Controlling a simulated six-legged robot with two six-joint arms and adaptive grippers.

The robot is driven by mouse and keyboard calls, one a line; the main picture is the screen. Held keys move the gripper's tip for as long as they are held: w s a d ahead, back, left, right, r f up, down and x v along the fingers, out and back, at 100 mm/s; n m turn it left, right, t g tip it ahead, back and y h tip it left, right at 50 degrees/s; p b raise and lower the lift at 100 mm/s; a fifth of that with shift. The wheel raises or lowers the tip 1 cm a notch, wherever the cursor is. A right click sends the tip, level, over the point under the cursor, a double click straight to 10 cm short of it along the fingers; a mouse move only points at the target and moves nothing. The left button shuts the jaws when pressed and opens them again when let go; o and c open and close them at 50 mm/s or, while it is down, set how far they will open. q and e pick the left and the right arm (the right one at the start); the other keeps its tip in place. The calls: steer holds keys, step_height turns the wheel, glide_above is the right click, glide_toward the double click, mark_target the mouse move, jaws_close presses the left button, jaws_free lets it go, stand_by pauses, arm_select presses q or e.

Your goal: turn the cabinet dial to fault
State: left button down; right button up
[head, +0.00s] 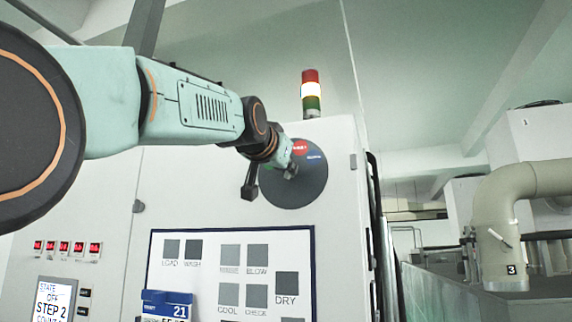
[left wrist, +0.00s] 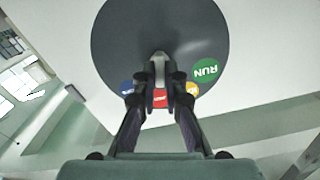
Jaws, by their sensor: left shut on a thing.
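The cabinet dial (head: 308,186) is a dark round disc high on the white cabinet front. Its red label (head: 300,147) is at the top, with a blue label (head: 314,157) to the right. In the left wrist view the disc (left wrist: 110,45) shows a green RUN label (left wrist: 206,70), a yellow one, a red one and a blue one. My left gripper (left wrist: 159,84) is shut on the light grey knob (left wrist: 160,66) at the dial's middle. The red label (left wrist: 160,98) lies in line with the knob, between the fingers. Its lettering is too small to read. My right gripper is not in view.
A red, white and green signal lamp (head: 311,92) stands on the cabinet top. Below the dial is a panel of grey squares (head: 257,257), with a blue calendar-like item (head: 166,304) and a screen reading STEP 2 (head: 54,299) to its left. A thick pipe (head: 500,200) is at right.

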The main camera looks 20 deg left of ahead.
arm_select(q)
steer(key=shift+r+m, duration=0.2)
steer(key=shift+m, duration=0.1)
steer(key=c, duration=1.4)
jaws_free()
steer(key=shift+s, duration=0.2)
steer(key=shift+w+f, duration=0.15)
steer(key=shift+w, duration=0.05)
